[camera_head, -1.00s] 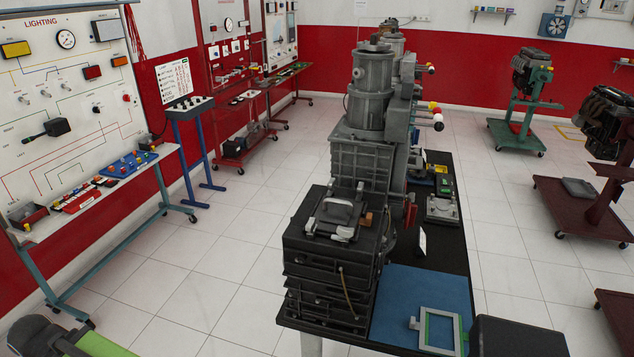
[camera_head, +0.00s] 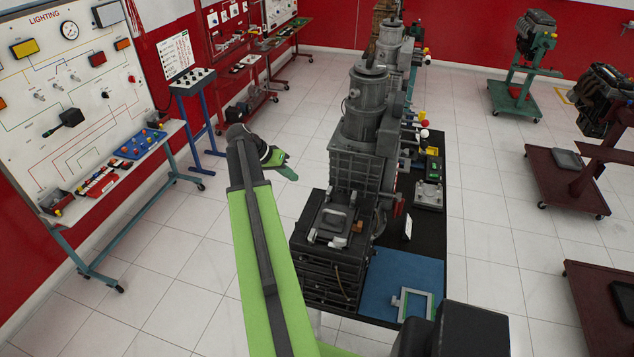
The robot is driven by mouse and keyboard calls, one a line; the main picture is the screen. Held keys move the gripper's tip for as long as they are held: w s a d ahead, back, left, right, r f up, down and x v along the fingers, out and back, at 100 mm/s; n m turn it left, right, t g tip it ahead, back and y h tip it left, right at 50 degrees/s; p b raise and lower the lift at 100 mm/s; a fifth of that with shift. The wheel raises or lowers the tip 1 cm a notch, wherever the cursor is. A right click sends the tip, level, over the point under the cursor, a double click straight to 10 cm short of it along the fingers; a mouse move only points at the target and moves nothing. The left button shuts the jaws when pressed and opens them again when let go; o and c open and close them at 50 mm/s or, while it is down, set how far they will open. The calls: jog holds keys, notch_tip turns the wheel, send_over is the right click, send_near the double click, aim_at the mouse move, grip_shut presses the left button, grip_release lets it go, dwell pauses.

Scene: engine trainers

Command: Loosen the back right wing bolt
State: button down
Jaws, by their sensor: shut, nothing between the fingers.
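No wing bolt can be made out for certain; the fittings on the machines are too small to tell. A grey upright machine (camera_head: 365,120) with a cylindrical top stands on the long black bench. In front of it is a black ribbed block (camera_head: 325,268) with a grey handle-like part (camera_head: 333,218) on top. My green arm reaches up from the bottom of the view. My gripper (camera_head: 288,172) is left of the machine and block in the picture, pointing right and downward. It is shut and empty, and appears apart from them.
A blue mat (camera_head: 385,275) on the bench bears a pale frame with green edges (camera_head: 414,303). Small parts and coloured knobs line the bench's right side. A lighting panel (camera_head: 75,90) stands at left, engine stands at right.

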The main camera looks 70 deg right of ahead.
aim_at(329, 194)
jog(key=b+x, duration=0.4)
jog(key=x, duration=0.1)
jog(key=b+x, duration=0.5)
jog(key=x, duration=0.1)
jog(key=shift+w+a+f, duration=0.15)
jog(key=shift+a+f, duration=0.05)
jog(key=shift+f, duration=0.05)
jog(key=s, duration=0.1)
jog(key=s+r+p, duration=0.1)
jog(key=shift+s, duration=0.9)
